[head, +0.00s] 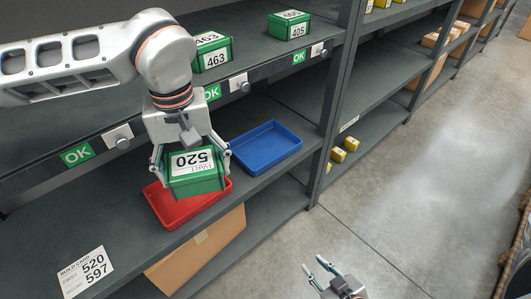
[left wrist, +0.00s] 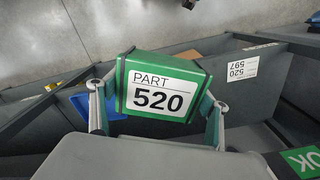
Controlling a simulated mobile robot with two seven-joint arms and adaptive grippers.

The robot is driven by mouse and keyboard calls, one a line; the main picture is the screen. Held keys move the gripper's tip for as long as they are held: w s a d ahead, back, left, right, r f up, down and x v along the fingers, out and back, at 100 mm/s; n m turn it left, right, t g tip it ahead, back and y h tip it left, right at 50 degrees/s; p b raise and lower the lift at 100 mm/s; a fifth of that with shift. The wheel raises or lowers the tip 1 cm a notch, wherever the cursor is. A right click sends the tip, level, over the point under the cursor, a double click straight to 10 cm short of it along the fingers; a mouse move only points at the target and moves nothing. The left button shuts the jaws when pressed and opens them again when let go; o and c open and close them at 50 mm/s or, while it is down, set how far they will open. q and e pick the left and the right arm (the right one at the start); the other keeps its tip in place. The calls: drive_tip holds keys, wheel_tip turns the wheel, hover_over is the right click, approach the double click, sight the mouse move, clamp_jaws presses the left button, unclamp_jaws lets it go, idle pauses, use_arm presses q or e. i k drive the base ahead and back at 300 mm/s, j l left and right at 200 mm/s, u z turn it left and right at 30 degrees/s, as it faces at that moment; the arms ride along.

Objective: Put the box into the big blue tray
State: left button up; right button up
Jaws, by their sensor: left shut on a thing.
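The green box (head: 196,183) labelled PART 520 is in my left gripper (head: 190,166), with one finger on each side of it. It hangs over the red tray (head: 163,206) and hides part of it; a gap beneath is hard to judge. The box's label also shows in the left wrist view (left wrist: 160,90). The blue tray (head: 266,147) lies empty on the same shelf, to the right of the red tray and farther back. A blue corner shows in the left wrist view (left wrist: 82,104). My right gripper (head: 313,264) is open and empty over the floor.
Green boxes 463 (head: 212,50) and 405 (head: 289,25) stand on the upper shelf. A build card (head: 85,272) reading first 520, second 597 lies at the near left. A cardboard box (head: 200,250) sits below. A grey upright (head: 337,85) stands right of the blue tray.

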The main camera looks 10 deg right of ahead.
sight(259, 153)
drive_tip(key=i+l, duration=0.15)
drive_tip(key=l, duration=0.25)
drive_tip(key=i+l, duration=0.15)
drive_tip(key=l, duration=0.25)
drive_tip(key=i+l, duration=0.1)
drive_tip(key=l, duration=0.3)
drive_tip(key=i+l, duration=0.15)
drive_tip(key=l, duration=0.3)
drive_tip(key=i+l, duration=0.15)
drive_tip(key=l, duration=0.25)
drive_tip(key=i+l+u, duration=0.2)
drive_tip(key=l+u, duration=0.15)
drive_tip(key=l, duration=0.25)
drive_tip(key=k+j+z, duration=0.1)
drive_tip(key=j+z, duration=0.25)
drive_tip(key=l, duration=0.1)
